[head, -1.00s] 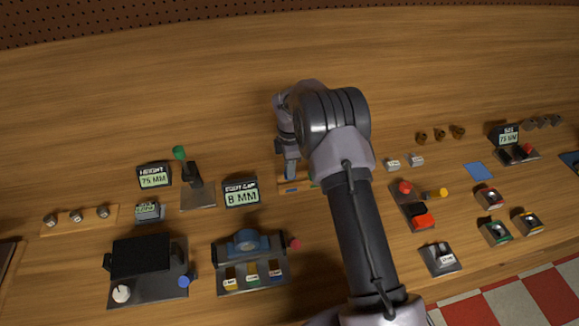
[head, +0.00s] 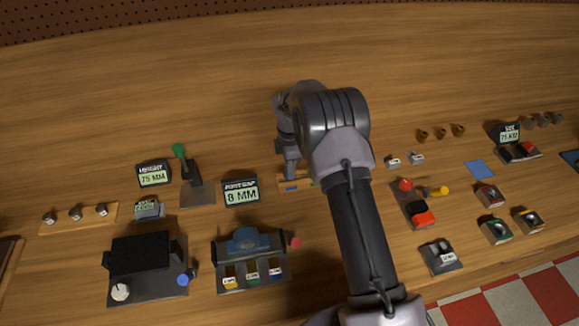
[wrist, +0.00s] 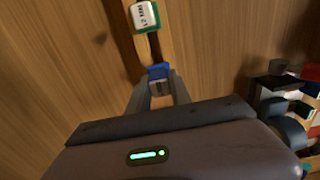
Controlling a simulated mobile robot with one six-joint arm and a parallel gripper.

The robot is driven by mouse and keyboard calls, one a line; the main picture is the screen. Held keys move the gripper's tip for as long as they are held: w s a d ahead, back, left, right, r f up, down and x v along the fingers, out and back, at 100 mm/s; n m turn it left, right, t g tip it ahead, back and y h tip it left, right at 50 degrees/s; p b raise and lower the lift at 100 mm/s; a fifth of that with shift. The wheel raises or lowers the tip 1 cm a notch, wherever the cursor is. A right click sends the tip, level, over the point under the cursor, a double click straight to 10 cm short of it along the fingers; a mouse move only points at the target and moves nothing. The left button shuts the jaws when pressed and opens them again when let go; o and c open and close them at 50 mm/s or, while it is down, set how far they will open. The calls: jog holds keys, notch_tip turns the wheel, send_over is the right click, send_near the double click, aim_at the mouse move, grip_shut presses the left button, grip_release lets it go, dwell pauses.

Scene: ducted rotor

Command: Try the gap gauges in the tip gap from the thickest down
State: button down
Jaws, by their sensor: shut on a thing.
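My gripper (wrist: 157,84) points down over a small wooden rack (head: 283,181) in the middle of the bench. Its fingers are shut on a blue gap gauge (wrist: 158,71). I cannot tell whether the gauge is clear of the rack. A green gauge with a white label reading 12 MM (wrist: 146,15) sits on the rack beyond it. My arm hides the rack's right part in the head view. The fixture with a blue arch (head: 245,241) stands front left, with yellow, green and blue labelled parts along its front. The gap display (head: 241,192) behind it reads 8 MM.
A green-topped lever (head: 180,151) and a 75 MM display (head: 153,175) stand to the left. A black block fixture (head: 140,256) is front left. Red and yellow parts (head: 418,208) lie right of my arm. The back of the bench is clear.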

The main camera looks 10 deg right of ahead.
jog(key=shift+f+b, duration=0.45)
jog(key=shift+f, duration=0.35)
dwell(0.8)
jog(key=c, duration=1.1)
grip_release()
notch_tip(320, 180, up, 18)
jog(key=p, duration=0.3)
jog(key=shift+f, duration=0.2)
